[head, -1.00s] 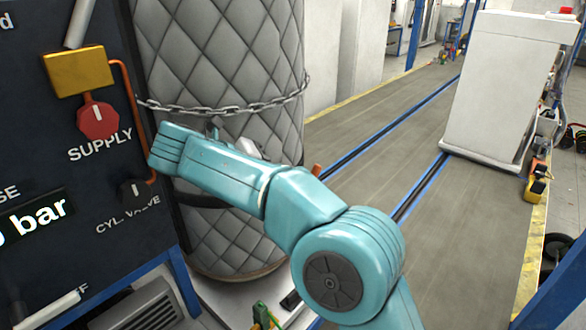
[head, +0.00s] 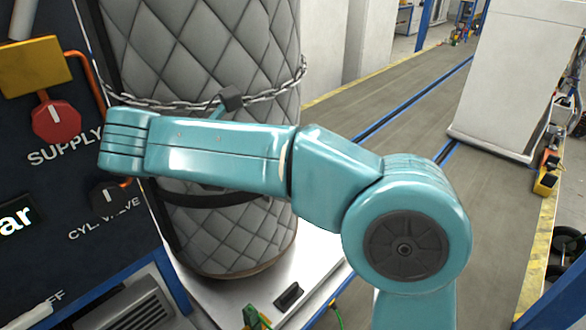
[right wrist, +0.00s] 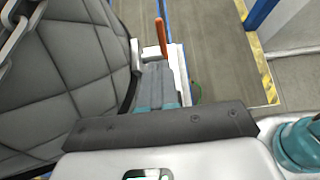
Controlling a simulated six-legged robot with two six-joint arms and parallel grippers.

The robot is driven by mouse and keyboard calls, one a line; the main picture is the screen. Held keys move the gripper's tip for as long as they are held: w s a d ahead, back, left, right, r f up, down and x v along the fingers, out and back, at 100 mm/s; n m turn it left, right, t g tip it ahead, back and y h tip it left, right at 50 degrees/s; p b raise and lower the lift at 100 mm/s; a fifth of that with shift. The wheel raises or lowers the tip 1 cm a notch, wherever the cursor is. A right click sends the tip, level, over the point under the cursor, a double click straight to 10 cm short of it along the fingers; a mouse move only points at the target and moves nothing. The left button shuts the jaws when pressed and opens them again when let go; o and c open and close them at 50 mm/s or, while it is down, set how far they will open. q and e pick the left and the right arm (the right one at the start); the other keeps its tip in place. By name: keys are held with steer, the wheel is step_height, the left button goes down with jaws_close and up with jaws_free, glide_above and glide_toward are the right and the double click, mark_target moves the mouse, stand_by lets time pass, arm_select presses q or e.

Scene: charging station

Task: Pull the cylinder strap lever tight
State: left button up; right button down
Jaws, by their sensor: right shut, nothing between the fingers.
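The quilted grey cylinder (head: 240,235) stands upright beside the dark panel, with a black strap (head: 215,199) around its lower part. The orange lever handle (right wrist: 161,37) sticks up beside the cylinder in the right wrist view, by a pale bracket. In the head view my right arm hides the lever. My right gripper (right wrist: 156,70) is shut and empty, its fingers pointing at the lever's lower end; I cannot tell if they touch it. My left gripper is not in view.
A chain (head: 268,96) crosses the cylinder above my arm. The panel (head: 75,215) at left carries a red supply knob (head: 57,120) and a black cylinder valve knob (head: 108,197). A white cabinet (head: 515,80) stands at right; the floor between is clear.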

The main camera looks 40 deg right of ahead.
steer(key=x, duration=1.2)
steer(key=shift+s+d+f, duration=0.15)
steer(key=shift+s+d, duration=0.05)
steer(key=shift+d, duration=0.05)
steer(key=shift+w+d+f, duration=0.2)
steer(key=shift+d+f, duration=0.1)
steer(key=shift+f, duration=0.05)
steer(key=shift+s, duration=0.15)
steer(key=shift+d, duration=0.15)
